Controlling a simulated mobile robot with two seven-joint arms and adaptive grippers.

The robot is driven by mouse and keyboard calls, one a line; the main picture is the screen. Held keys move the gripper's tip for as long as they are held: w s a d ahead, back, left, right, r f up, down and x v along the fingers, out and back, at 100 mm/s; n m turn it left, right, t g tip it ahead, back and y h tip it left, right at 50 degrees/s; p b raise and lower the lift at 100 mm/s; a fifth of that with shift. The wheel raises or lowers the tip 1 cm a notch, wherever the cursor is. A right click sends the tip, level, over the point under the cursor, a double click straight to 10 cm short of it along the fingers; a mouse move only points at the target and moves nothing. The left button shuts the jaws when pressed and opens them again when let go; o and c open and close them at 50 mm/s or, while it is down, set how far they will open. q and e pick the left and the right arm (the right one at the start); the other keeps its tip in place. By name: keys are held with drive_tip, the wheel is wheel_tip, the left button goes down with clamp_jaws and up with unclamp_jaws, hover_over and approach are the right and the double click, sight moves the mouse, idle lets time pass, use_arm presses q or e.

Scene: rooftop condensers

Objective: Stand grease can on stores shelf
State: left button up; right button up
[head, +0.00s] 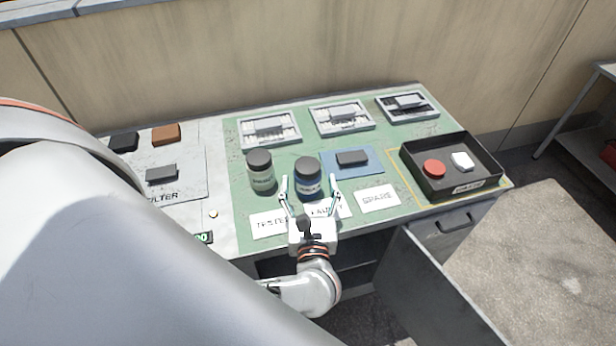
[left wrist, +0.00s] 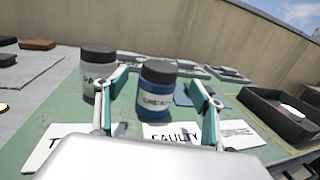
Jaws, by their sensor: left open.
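The grease can (head: 308,178) is a blue jar with a dark lid and a label reading GREASE in the left wrist view (left wrist: 156,92). It stands upright on the green mat of the bench. My left gripper (head: 311,190) is open, its two fingers pointing at the can from the near side; in the left wrist view the can shows between the fingertips (left wrist: 160,88). A grey-white jar (head: 261,172) with a dark lid stands just left of the can. The stores shelf cannot be told for sure; a dark shelf space (head: 345,262) shows under the bench. My right gripper is not in view.
The bench holds TESTED, FAULTY and SPARE cards (head: 377,198), a blue pad with a dark block (head: 352,158), several framed trays (head: 342,118) and a black tray (head: 451,168) with a red and a white piece. An open grey door (head: 435,285) stands at the bench front.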

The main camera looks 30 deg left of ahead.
sight(307, 157)
use_arm(q)
drive_tip(key=x, duration=0.4)
drive_tip(key=shift+w+a+r+p, duration=0.15)
drive_tip(key=shift+p, duration=0.25)
drive_tip(key=shift+w+a, duration=0.35)
drive_tip(key=shift+w, duration=0.15)
drive_tip(key=c, duration=1.4)
drive_tip(key=shift+c, duration=1.1)
